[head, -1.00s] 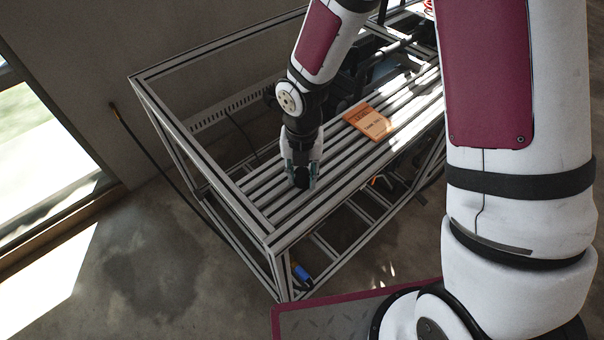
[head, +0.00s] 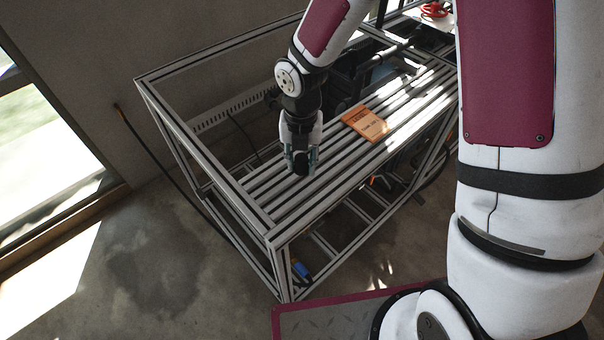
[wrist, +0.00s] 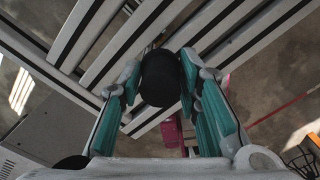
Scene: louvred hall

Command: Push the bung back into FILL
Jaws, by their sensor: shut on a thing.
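My gripper (head: 301,163) is over the near-left part of the slatted frame table, pointing down. In the wrist view my gripper (wrist: 160,88) has its teal-padded fingers closed on both sides of a black rounded bung (wrist: 160,76). The bung shows as a dark blob between the fingertips in the head view, and the slats lie beneath it. I cannot tell the gap between bung and slats. No opening marked FILL can be made out in either view.
The table (head: 262,213) has an aluminium frame with open gaps between slats. An orange card (head: 366,124) with print lies on the slats to the right of my gripper. A black cable (head: 160,165) hangs at the left. A blue-ended item (head: 302,272) is low inside the frame.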

